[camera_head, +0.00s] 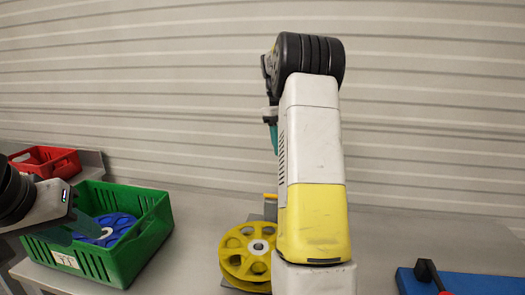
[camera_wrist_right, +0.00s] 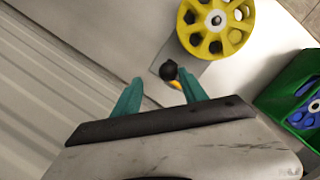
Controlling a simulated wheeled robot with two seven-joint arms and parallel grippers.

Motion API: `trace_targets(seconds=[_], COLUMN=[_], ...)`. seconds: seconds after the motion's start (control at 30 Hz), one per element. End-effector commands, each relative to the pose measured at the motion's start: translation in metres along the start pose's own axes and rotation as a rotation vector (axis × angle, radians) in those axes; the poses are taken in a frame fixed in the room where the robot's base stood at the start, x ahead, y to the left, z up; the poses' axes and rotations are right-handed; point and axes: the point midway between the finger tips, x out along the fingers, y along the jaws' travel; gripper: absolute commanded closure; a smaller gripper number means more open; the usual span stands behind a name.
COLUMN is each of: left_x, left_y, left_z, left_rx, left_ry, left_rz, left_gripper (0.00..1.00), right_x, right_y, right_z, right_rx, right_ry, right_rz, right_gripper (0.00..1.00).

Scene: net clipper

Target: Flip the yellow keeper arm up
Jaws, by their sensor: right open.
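The yellow keeper arm shows in the right wrist view as a small yellow-orange piece (camera_wrist_right: 176,84) beside a black round knob (camera_wrist_right: 168,70), by a grey plate. In the head view a small orange-yellow bit (camera_head: 270,196) stands behind the yellow reel (camera_head: 251,258), partly hidden by my right arm. My right gripper (camera_wrist_right: 162,76) is open, its teal fingers apart, with the knob and yellow piece appearing between or beyond the tips; contact is unclear. My left gripper (camera_head: 78,229) is at the green crate, its jaw opening unclear.
The green crate (camera_head: 150,245) holds a blue reel (camera_head: 112,228). A red crate (camera_head: 45,161) sits behind it at left.

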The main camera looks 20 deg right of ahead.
Motion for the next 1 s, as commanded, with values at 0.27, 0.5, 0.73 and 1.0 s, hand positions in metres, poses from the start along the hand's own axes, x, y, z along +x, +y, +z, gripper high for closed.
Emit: trace_targets(seconds=[0.27,0.5,0.73,1.0], left_x=[0.000,0.000,0.000,0.000], left_y=[0.000,0.000,0.000,0.000], left_z=[0.000,0.000,0.000,0.000], left_rx=[0.000,0.000,0.000,0.000], left_ry=[0.000,0.000,0.000,0.000], left_rz=[0.000,0.000,0.000,0.000], left_gripper=[0.64,0.64,0.64,0.64], right_x=[-0.001,0.000,0.000,-0.002], right_y=[-0.037,-0.050,-0.051,-0.061], right_z=[0.038,0.050,0.051,0.042], right_rx=[-0.002,0.000,0.000,-0.041], right_ry=[0.001,0.000,0.000,0.028], right_rz=[0.001,0.001,0.001,0.007], right_gripper=[0.50,0.50,0.50,0.97])
